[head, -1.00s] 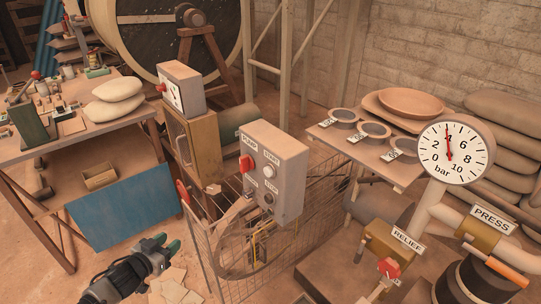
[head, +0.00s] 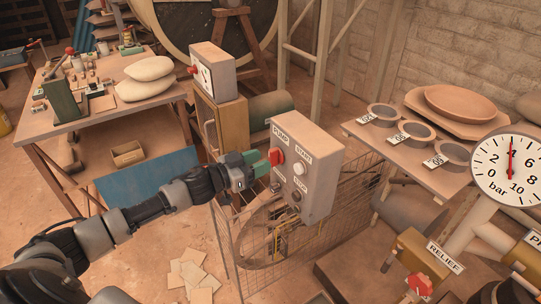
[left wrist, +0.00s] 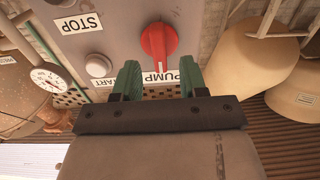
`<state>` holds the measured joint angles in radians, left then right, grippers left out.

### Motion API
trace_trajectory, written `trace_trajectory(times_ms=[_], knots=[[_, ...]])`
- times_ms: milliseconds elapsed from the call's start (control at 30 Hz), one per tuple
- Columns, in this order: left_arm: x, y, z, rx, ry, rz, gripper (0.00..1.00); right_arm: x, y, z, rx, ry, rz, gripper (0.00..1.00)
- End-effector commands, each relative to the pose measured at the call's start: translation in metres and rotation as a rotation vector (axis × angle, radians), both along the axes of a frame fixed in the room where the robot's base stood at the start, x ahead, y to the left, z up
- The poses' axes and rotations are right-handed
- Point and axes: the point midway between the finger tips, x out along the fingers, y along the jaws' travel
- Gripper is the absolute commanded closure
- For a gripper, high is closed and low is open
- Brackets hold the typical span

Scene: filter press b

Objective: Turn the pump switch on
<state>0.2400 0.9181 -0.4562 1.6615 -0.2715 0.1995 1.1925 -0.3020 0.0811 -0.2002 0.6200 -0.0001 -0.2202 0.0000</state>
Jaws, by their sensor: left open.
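The pump control box (head: 312,160) is a grey box with a PUMP label, a red rotary switch and START and STOP buttons. The red pump switch (head: 276,156) is on its front face, upper left. It also shows in the left wrist view (left wrist: 158,42), its pointer toward the PUMP label. My left gripper (head: 262,163) has green fingertips close to the switch. In the left wrist view the open fingers (left wrist: 158,80) are apart and empty, with the switch just beyond them, seemingly not touched. My right gripper is not in view.
A wire mesh guard (head: 240,250) surrounds a wheel below the box. A pressure gauge (head: 508,170), a red relief valve handle (head: 420,285) and a shelf with dishes (head: 425,165) stand at right. A workbench (head: 90,118) with sacks is at left.

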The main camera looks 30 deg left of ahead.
Motion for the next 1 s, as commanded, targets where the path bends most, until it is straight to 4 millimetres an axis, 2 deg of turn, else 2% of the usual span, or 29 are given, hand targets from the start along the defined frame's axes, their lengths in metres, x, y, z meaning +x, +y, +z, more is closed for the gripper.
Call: trace_trajectory(times_ms=[100,267,667,933,1000], knots=[[0.015,-0.009,0.003,-0.002,-0.003,0.0,0.57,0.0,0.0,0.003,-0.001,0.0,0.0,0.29],[0.028,-0.016,0.001,-0.001,-0.001,0.001,0.57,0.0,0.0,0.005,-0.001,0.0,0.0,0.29],[0.033,-0.02,0.0,0.001,0.0,0.0,0.57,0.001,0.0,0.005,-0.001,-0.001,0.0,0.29],[0.033,-0.02,0.0,0.001,0.0,0.0,0.99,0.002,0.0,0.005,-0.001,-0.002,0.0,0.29],[0.033,-0.02,0.0,0.001,0.0,0.0,1.0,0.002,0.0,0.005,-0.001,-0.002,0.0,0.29]])
